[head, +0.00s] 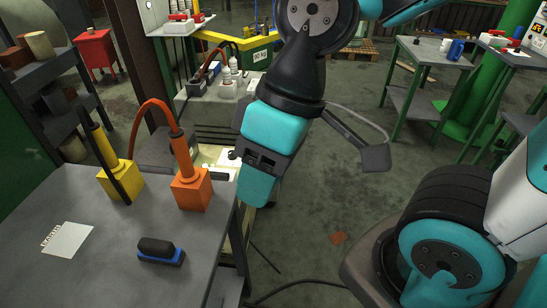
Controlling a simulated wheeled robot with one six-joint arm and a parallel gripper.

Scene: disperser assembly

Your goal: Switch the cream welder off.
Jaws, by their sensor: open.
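A cream-coloured machine (208,154), which looks like the cream welder, stands low behind the grey table's right end. Only part of its top and side shows. A small dark part (234,154) sits on it close to my gripper; I cannot tell whether it is the switch. My gripper (254,190) is teal and black, hangs downward at the machine's right side, and covers part of it. It is open, and nothing shows held in it. I cannot tell whether it touches the machine.
The grey table (62,205) holds a yellow tool (120,180), an orange tool (191,187) with an orange hose, a blue-black brush (160,250) and a white notepad (67,239). Cables lie on the floor. Open floor (330,195) lies to the right.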

